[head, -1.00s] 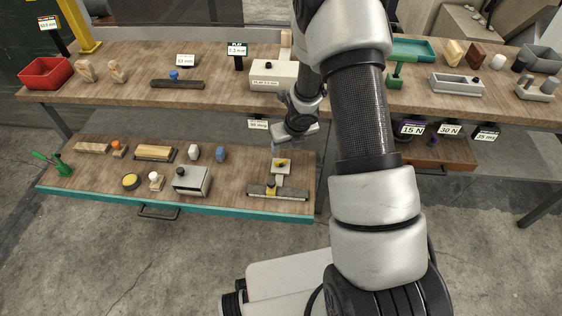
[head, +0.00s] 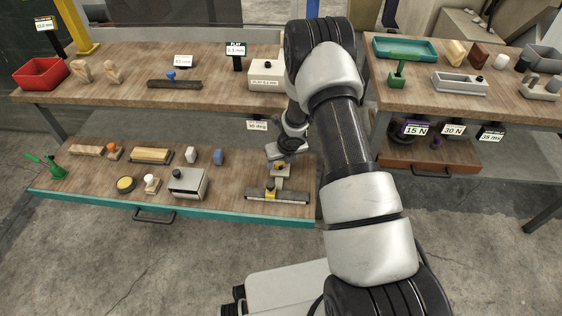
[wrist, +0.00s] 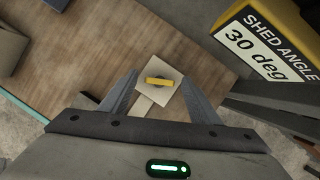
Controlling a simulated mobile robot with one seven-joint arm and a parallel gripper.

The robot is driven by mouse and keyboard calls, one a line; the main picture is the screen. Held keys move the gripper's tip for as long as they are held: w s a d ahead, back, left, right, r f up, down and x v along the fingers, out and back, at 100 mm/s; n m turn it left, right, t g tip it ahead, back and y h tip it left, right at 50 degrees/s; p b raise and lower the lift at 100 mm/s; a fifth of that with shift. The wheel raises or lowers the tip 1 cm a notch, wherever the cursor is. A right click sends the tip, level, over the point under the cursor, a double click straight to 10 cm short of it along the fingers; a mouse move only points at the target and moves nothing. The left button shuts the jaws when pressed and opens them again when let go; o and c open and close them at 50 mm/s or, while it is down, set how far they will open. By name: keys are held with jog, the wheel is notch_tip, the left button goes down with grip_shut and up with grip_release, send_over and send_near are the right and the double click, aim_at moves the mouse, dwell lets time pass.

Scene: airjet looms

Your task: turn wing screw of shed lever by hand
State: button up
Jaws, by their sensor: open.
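The yellow wing screw (wrist: 159,81) sits on a pale square plate (wrist: 168,98) in the wrist view, with a pale lever strip (wrist: 143,106) running from it under my gripper. My gripper (wrist: 160,78) is open, with one finger on each side of the plate and a gap to the screw on both sides. In the head view my gripper (head: 278,162) is over the plate (head: 281,171) on the lower shelf, and hides part of it. Whether the fingers touch anything cannot be told.
A yellow and black sign (wrist: 265,45) reading "SHED ANGLE 30 deg" stands close at right in the wrist view. The upper bench (head: 130,93) overhangs behind.

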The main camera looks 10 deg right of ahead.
jog(key=c, duration=1.1)
jog(key=shift+o, duration=0.2)
jog(key=shift+f+b, duration=0.1)
jog(key=shift+b, duration=0.2)
jog(key=shift+a+m+h+b, duration=0.1)
jog(key=shift+m+h+b, duration=0.3)
jog(key=shift+m, duration=0.3)
jog(key=shift+a+m+h+b, duration=0.1)
jog(key=shift+m+h+b, duration=0.25)
jog(key=shift+m, duration=0.85)
jog(key=shift+m+h+p, duration=0.3)
jog(key=shift+m+h, duration=0.15)
jog(key=shift+m, duration=0.75)
jog(key=shift+w+m+g+h+p, duration=0.1)
jog(key=shift+m+g+h+p, duration=0.35)
jog(key=shift+m, duration=1.15)
